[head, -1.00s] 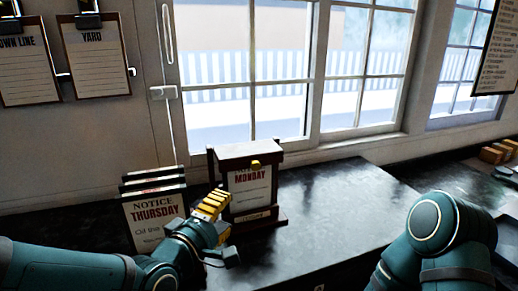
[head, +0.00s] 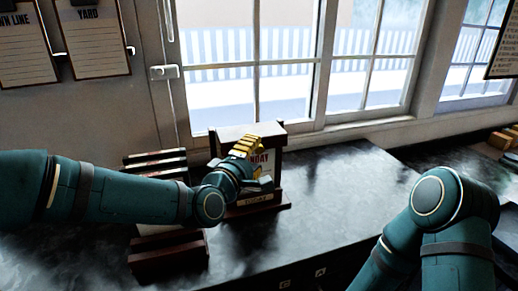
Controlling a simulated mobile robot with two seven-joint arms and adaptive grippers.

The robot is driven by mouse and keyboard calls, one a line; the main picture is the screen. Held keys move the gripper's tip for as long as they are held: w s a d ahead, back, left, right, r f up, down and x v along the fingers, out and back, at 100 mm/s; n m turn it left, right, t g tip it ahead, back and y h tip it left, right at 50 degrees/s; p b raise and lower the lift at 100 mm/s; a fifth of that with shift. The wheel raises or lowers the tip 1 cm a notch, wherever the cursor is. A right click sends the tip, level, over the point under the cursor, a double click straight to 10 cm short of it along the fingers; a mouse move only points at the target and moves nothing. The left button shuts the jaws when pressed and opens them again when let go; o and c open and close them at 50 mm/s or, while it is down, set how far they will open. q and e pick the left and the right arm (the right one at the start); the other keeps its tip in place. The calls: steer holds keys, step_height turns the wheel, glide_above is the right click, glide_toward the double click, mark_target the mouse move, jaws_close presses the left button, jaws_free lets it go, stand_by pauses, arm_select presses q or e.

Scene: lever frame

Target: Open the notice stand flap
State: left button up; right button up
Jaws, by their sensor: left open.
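The notice stand (head: 275,133) is a dark wooden frame on the black counter below the window. The gripper covers the left and middle of the card. The flap's front knob is not clearly made out among the fingers; I cannot tell whether they touch it. My right gripper is out of view.
A dark rack (head: 168,258) of notices stands left of the stand, mostly behind my left arm. Clipboards (head: 92,40) hang on the left wall. The counter (head: 335,190) right of the stand is clear. Small orange-brown blocks (head: 503,139) lie far right.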

mark_target(257, 151)
arm_select(q)
steer(key=shift+x, duration=1.55)
jaws_close()
